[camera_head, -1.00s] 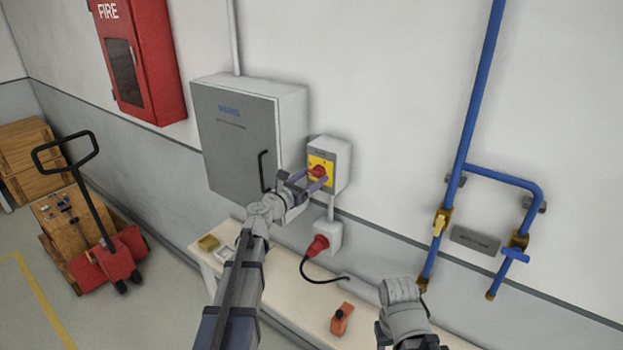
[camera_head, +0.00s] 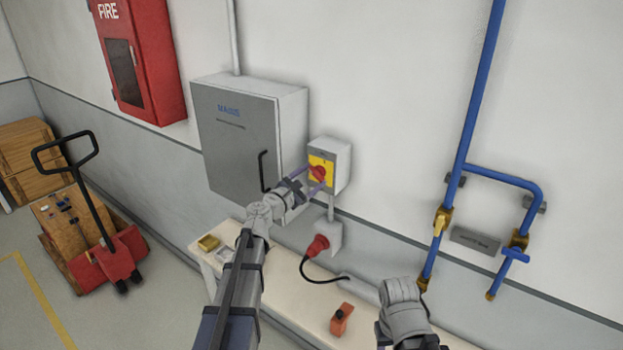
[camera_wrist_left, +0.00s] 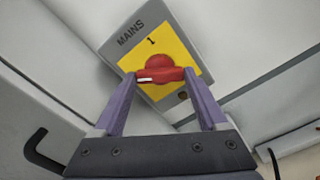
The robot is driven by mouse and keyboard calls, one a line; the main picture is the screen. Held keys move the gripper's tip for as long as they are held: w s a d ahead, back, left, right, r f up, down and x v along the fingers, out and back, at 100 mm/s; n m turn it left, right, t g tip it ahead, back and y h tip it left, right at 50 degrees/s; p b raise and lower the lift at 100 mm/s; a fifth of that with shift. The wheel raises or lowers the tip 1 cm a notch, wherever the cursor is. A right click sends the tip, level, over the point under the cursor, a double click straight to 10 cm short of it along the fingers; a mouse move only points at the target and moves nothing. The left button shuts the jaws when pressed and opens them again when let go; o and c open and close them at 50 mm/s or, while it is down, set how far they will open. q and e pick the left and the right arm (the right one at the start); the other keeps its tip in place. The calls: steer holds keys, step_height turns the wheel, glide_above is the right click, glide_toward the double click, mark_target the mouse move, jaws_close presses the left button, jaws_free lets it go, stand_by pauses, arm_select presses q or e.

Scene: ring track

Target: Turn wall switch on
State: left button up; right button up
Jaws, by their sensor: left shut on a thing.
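The wall switch is a light grey box (camera_head: 344,161) with a yellow plate (camera_head: 329,163) and a red rotary knob (camera_head: 317,173), mounted right of the grey cabinet. My left gripper (camera_head: 309,179) is at the knob. In the left wrist view the purple fingers of my left gripper (camera_wrist_left: 160,82) are shut on the red knob (camera_wrist_left: 160,66), one at each end of its bar. The knob's white mark points left, away from the "1" above it. The plate reads "MAINS" and appears tilted there. My right arm shows at the lower right; its fingers cannot be made out.
The grey cabinet (camera_head: 240,135) with a black handle stands just left of the switch. A red plug (camera_head: 318,245) in a grey socket sits below it. The bench (camera_head: 290,290) holds an orange item (camera_head: 341,319). Blue pipes (camera_head: 462,150) run at right.

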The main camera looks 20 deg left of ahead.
arm_select(q)
steer(key=m, duration=0.5)
steer(key=shift+m, duration=0.3)
steer(key=m, duration=0.5)
steer(key=shift+m, duration=0.3)
steer(key=o, duration=1.3)
steer(key=shift+s, duration=0.1)
steer(key=v, duration=0.7)
steer(key=shift+s, duration=0.3)
steer(key=shift+a, duration=0.1)
